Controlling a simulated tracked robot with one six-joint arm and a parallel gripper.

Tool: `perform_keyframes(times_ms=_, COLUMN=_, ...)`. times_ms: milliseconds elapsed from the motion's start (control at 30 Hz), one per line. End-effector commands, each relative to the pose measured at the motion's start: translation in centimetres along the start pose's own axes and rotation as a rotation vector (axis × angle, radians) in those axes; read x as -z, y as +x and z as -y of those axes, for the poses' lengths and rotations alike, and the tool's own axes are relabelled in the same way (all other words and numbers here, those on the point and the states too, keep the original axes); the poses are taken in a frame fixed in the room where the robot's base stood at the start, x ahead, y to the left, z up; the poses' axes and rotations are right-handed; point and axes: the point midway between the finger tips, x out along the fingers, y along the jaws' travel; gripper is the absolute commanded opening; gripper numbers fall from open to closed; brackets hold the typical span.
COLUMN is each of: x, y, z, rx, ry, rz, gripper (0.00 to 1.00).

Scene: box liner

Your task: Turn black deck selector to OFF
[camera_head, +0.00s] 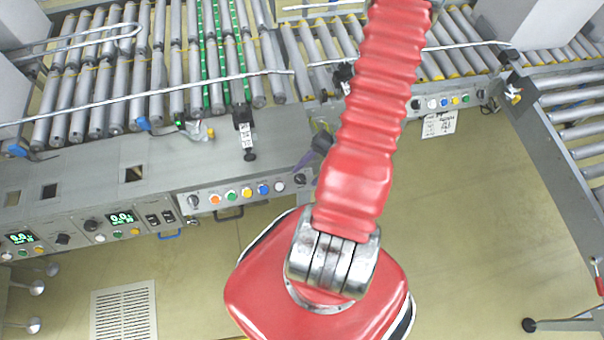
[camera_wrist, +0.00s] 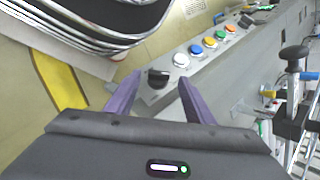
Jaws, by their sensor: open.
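My gripper (camera_wrist: 160,80) is open, with its two purple fingers apart. A black selector knob (camera_wrist: 158,77) on the grey deck panel shows between the fingertips in the wrist view; I cannot tell whether they touch it. In the head view this selector (camera_head: 300,179) sits at the right end of the button row, and a purple finger of my gripper (camera_head: 306,161) shows just above it, partly hidden by my red arm. Another black selector (camera_head: 193,201) is at the row's left end. The labels and the pointer position are too small to read.
White (camera_wrist: 181,60), blue, yellow, green and orange buttons run in a row beside the selector. A black-knobbed post (camera_wrist: 294,55) stands at right in the wrist view. Roller conveyors (camera_head: 130,80) lie behind the panel. Open floor (camera_head: 480,220) is at right.

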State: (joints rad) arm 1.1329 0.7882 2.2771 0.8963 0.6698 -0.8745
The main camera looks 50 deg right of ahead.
Motion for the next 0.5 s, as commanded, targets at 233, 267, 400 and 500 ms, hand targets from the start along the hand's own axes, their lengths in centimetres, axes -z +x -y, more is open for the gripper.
perform_keyframes(times_ms=233, x=0.0, y=2.3, z=0.0, rx=0.000, ry=0.000, rz=0.001, gripper=0.48)
perform_keyframes(times_ms=267, x=0.0, y=2.4, z=0.0, rx=0.000, ry=0.000, rz=0.001, gripper=0.48)
perform_keyframes(times_ms=400, x=0.0, y=2.6, z=0.0, rx=0.000, ry=0.000, rz=-0.001, gripper=0.48)
perform_keyframes(times_ms=500, x=0.1, y=2.6, z=0.0, rx=0.000, ry=0.000, rz=-0.001, gripper=0.48)
